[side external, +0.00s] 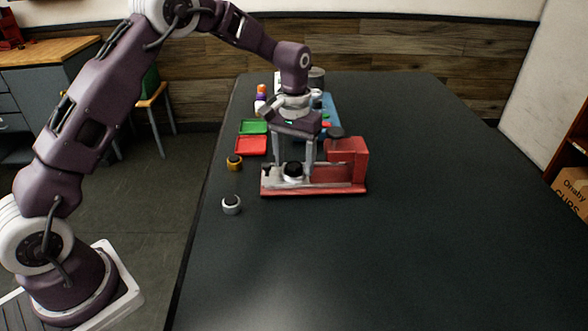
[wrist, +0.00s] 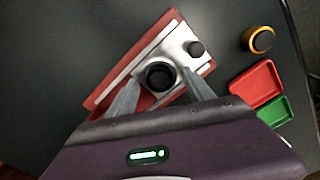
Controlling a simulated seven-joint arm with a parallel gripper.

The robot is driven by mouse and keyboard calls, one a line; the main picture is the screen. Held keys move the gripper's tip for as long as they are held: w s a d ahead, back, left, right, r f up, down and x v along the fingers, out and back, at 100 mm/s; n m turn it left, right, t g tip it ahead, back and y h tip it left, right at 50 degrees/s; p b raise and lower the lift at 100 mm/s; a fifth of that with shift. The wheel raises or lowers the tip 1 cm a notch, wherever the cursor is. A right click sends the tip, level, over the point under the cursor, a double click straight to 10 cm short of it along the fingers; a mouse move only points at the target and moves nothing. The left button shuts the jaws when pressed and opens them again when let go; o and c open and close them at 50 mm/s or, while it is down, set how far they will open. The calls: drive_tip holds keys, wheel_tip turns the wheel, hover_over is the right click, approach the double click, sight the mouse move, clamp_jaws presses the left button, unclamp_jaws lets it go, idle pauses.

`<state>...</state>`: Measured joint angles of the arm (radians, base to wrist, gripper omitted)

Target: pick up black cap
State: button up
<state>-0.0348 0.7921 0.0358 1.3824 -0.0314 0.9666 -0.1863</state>
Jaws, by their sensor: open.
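A round black cap (side external: 293,168) sits upright on a pale ring on the silver plate of the red brewer (side external: 347,160). In the wrist view the cap (wrist: 160,77) lies between my two fingers. My gripper (side external: 292,158) points down over the brewer, with its jaws open and one finger on each side of the cap. I cannot tell whether the fingers touch it. A smaller black knob (wrist: 196,48) stands on the same plate, to the right of the cap in the wrist view. Another dark round piece (side external: 336,132) is on top of the brewer's red block.
An orange ring with a black top (side external: 234,162) and a white one (side external: 232,205) stand left of the brewer. A red tray (side external: 251,145) and a green tray (side external: 254,127) lie behind them. The near and right parts of the dark table (side external: 430,240) are clear.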

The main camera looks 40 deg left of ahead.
clamp_jaws()
drive_tip(key=shift+r, duration=0.15)
